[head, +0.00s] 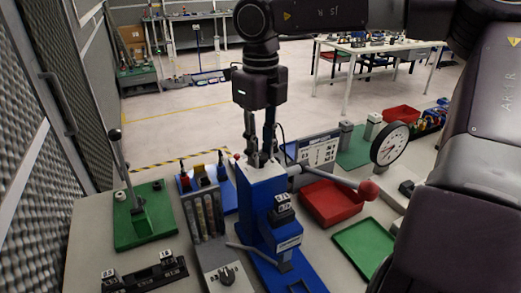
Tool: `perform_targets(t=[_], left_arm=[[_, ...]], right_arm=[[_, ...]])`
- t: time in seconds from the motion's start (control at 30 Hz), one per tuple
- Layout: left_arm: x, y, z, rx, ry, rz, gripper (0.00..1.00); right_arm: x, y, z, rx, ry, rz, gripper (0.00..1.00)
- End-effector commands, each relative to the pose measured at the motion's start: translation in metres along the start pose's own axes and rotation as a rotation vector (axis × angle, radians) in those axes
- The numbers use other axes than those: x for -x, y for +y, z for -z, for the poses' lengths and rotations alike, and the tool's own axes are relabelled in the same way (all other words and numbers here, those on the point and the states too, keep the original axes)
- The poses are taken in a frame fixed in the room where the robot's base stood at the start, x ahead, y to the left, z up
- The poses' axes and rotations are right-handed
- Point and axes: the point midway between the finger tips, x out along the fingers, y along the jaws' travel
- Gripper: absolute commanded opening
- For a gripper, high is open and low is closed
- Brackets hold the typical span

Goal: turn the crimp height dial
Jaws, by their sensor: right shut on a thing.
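The blue crimp press (262,187) stands upright on the workbench, with a long lever ending in a red ball (368,190) to its right. My right gripper (259,157) reaches straight down from above to the top of the press. Its fingers are shut around a small dark part there, which I take to be the crimp height dial. The fingers hide most of it, so its markings and angle cannot be read. My left gripper is not in view.
A green-based lever (144,222) stands at left, grey tubes (205,212) beside the press. A grey panel with a black knob (226,275) is in front. A red bin (335,203), green tray (363,246) and round gauge (389,143) are at right, near my arm.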

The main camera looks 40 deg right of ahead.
Motion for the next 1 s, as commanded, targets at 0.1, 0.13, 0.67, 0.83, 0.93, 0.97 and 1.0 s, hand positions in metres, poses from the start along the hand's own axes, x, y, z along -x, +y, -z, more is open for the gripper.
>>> perform_targets(t=[0.1,0.13,0.67,0.83,0.93,0.97,1.0], left_arm=[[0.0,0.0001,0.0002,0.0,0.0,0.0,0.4],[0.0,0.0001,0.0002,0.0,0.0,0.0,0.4],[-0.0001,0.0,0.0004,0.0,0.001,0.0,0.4],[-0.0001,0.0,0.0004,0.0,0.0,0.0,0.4],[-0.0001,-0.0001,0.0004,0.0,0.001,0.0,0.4],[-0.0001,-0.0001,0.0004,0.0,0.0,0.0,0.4],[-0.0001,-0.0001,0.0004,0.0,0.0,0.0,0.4]], right_arm=[[0.0004,-0.0002,-0.0002,0.029,-0.001,0.0,0.0],[0.0004,-0.0002,-0.0002,0.035,-0.001,0.0,0.0],[0.0004,-0.0003,-0.0001,0.052,0.0,0.001,0.25],[0.0003,-0.0003,-0.0001,0.052,0.0,0.0,0.41],[0.0002,-0.0002,0.0,0.052,0.0,0.0,0.41],[0.0002,-0.0002,0.0,0.052,0.0,0.0,0.41],[0.0001,-0.0002,0.0,0.052,0.0,0.0,0.41]])
